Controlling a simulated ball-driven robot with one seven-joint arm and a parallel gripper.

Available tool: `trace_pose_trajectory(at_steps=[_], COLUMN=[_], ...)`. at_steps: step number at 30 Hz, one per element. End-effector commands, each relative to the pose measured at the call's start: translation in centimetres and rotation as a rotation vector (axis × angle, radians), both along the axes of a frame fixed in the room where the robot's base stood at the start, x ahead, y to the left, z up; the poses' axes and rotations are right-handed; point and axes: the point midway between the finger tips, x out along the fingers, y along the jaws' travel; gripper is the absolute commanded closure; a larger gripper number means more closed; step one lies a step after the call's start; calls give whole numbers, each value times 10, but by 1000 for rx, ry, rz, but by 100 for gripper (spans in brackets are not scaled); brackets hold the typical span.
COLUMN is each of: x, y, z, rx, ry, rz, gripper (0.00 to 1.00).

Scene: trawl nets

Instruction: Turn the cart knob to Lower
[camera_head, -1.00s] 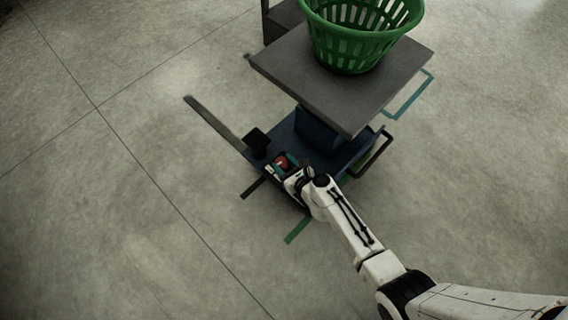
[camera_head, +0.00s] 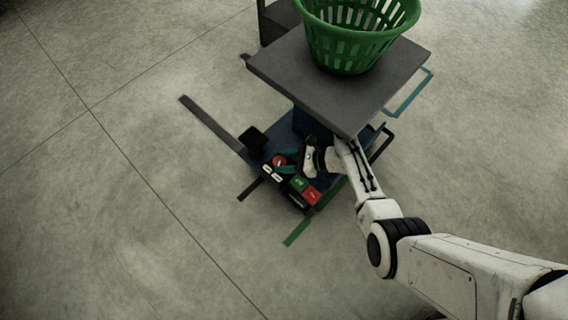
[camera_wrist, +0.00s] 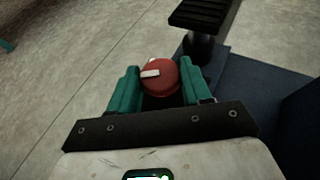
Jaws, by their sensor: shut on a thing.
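The cart knob (camera_head: 279,160) is a round red knob with a white pointer mark, low on the blue cart base. In the wrist view the knob (camera_wrist: 162,82) sits between my two teal fingers, with its white mark on the upper left of its top. My gripper (camera_wrist: 158,72) is shut on it, one finger at each side. In the head view my gripper (camera_head: 287,162) reaches the knob from the right.
The cart's grey platform (camera_head: 290,68) stands above the base and carries a green basket (camera_head: 350,62). A black pedal (camera_head: 254,139) is left of the knob and also shows in the wrist view (camera_wrist: 203,18). Open concrete floor lies left and in front.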

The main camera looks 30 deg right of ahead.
Motion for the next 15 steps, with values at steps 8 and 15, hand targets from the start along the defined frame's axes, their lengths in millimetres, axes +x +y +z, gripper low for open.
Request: trace_pose_trajectory(at_steps=[8,15], x=[3,3], y=[-2,-1], z=[-2,-1], rx=[-1,-2], ry=[0,0], rz=[147,203], gripper=[82,82])
